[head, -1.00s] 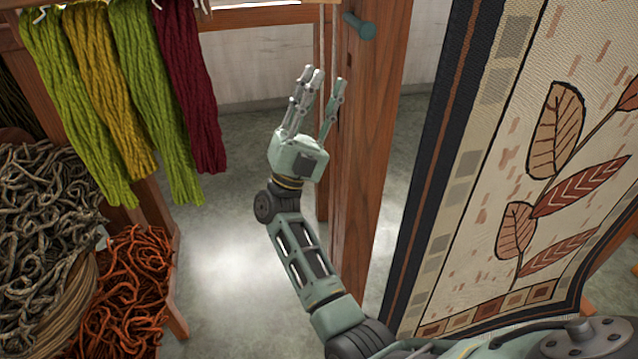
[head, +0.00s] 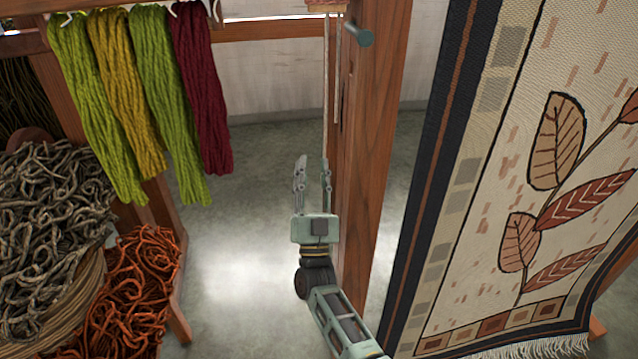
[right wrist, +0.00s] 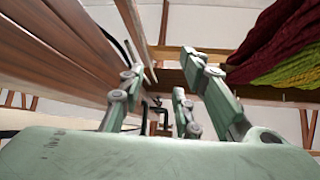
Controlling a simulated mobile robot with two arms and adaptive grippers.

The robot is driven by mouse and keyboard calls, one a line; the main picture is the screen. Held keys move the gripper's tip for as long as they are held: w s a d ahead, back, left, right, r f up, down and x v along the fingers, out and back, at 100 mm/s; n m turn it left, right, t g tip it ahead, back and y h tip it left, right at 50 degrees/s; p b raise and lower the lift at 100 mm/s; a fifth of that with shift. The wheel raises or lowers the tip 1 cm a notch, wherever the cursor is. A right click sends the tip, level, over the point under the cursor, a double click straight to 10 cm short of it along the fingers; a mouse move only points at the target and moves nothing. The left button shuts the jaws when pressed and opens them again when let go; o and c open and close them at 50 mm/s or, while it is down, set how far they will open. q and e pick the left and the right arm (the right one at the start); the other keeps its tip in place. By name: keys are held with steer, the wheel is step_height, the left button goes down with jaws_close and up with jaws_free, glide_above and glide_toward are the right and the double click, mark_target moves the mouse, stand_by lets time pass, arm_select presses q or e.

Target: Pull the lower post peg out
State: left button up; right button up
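A teal peg (head: 358,36) sticks out of the side of the wooden post (head: 372,150), near the top of the head view. I see only this one peg on the post, and I cannot tell whether it is the lower one. My right gripper (head: 313,172) is open and empty, fingers pointing up, left of the post and well below the peg in the picture. In the right wrist view my open fingers (right wrist: 160,88) have nothing clear between them, and I cannot make out the peg. My left gripper is not in view.
Green, mustard and dark red skeins (head: 150,100) hang at the upper left. A basket of grey yarn (head: 60,270) and orange yarn (head: 135,285) stand at the left. A leaf-patterned tapestry (head: 500,190) hangs right of the post. Pale cords hang beside the post. Floor left of it is clear.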

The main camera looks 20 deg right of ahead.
step_height(320, 180, down, 2)
steer(key=shift+s+f+n+y, duration=0.1)
steer(key=shift+f+n+y, duration=0.05)
steer(key=shift+n+y, duration=0.4)
